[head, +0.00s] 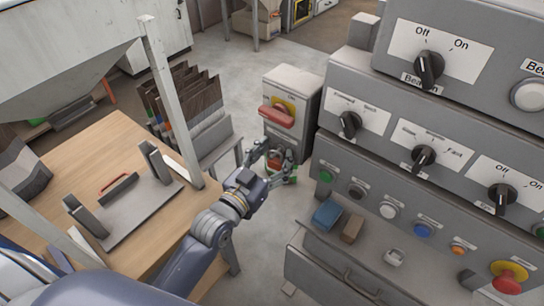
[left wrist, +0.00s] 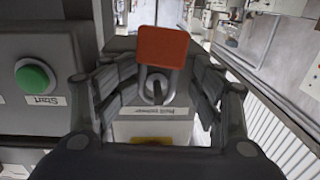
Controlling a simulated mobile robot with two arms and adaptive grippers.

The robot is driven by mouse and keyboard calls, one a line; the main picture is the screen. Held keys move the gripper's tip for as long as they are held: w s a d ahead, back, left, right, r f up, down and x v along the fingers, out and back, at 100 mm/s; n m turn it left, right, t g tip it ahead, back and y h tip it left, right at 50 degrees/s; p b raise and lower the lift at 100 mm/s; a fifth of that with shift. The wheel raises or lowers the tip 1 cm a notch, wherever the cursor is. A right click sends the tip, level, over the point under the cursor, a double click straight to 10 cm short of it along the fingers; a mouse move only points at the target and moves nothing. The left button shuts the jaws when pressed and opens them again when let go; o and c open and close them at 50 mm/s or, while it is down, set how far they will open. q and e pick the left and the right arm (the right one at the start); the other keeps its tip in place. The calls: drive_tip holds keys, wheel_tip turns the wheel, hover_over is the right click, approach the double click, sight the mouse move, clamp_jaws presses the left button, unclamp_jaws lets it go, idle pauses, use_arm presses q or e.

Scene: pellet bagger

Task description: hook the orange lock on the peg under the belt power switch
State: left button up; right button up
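The orange lock (left wrist: 162,47) is between the fingers of my left gripper (left wrist: 163,72) in the left wrist view, which looks upside down. Its grey shackle surrounds a dark peg (left wrist: 157,92) beside the label on the switch box; whether it rests on the peg I cannot tell. The left fingers are spread on both sides of the lock, apparently with small gaps. In the head view, my left gripper (head: 273,160) is below the belt power switch (head: 278,115), with the lock (head: 274,163) partly hidden between its fingers. My right gripper is not in view.
The switch box (head: 296,84) stands left of the grey control console (head: 400,170), which has knobs and buttons. A green start button (left wrist: 35,77) is close to my left fingers. A wooden table (head: 95,150) with a metal fixture stands to the left.

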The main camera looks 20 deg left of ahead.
use_arm(q)
drive_tip(key=shift+s+f, duration=0.25)
drive_tip(key=shift+s, duration=0.15)
drive_tip(key=v, duration=1.1)
drive_tip(key=s+a+f+g+y, duration=0.1)
drive_tip(key=s+f+g, duration=0.15)
drive_tip(key=f, duration=0.95)
drive_tip(key=s+a+f+g+y, duration=0.1)
drive_tip(key=s+a+f+g, duration=0.15)
drive_tip(key=f, duration=0.85)
drive_tip(key=s+a+f+g+y, duration=0.1)
drive_tip(key=f+g, duration=0.2)
drive_tip(key=f, duration=0.9)
drive_tip(key=s+f+g, duration=0.4)
drive_tip(key=s+f, duration=0.7)
drive_tip(key=s, duration=0.2)
drive_tip(key=s+a+f+g+y, duration=0.1)
drive_tip(key=s+f+g, duration=0.3)
drive_tip(key=s+f, duration=0.6)
drive_tip(key=s, duration=0.4)
drive_tip(key=shift+a+f+n+y, duration=0.3)
drive_tip(key=shift+f, duration=0.1)
